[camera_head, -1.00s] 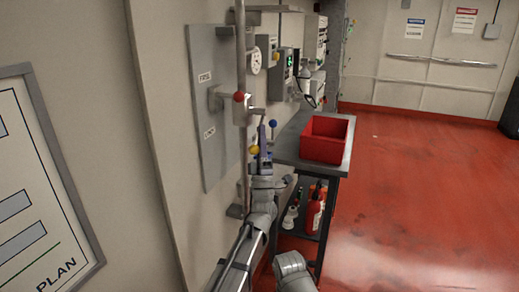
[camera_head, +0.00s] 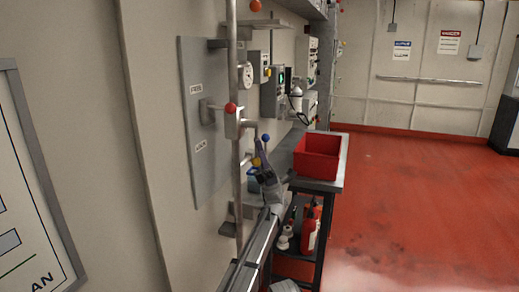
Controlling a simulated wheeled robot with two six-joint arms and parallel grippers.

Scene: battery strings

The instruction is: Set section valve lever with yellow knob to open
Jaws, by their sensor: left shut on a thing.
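The yellow knob (camera_head: 256,162) of the section valve lever is beside the vertical pipe (camera_head: 238,190), below the red knob (camera_head: 230,108). My left gripper (camera_head: 261,169) is at the yellow knob and shut on its lever, with the fingers hiding most of the lever. A blue knob (camera_head: 266,138) shows just above the gripper. The grey panel (camera_head: 198,150) behind the pipe carries small labels, too small to read surely. My right gripper is out of view.
A red bin (camera_head: 318,155) sits on a dark table (camera_head: 338,180) just right of my left arm. A red bottle (camera_head: 309,230) is on the shelf below. Meters and boxes (camera_head: 272,95) line the wall behind. The red floor at right is open.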

